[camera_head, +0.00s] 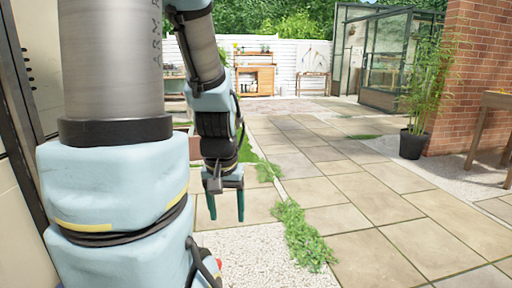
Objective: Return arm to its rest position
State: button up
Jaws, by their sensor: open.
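My gripper (227,206) hangs down at the end of my folded arm, left of the picture's middle. Its two teal fingers point downward and stand apart, with nothing between them. Paving and white gravel show behind and below it. My arm's upper links fill the left side of the view and hide part of the garden behind.
Stone paving (350,190) stretches clear ahead and right. Green ground plants (303,238) edge the white gravel (265,260). A potted bamboo (413,143) stands by a brick wall (478,75) and wooden table (492,101). A greenhouse (385,60) and wooden bench (254,78) stand farther back.

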notch_tip(320, 180, up, 23)
jog(key=p, duration=2.1)
jog(key=shift+r, duration=0.15)
jog(key=shift+c, duration=0.3)
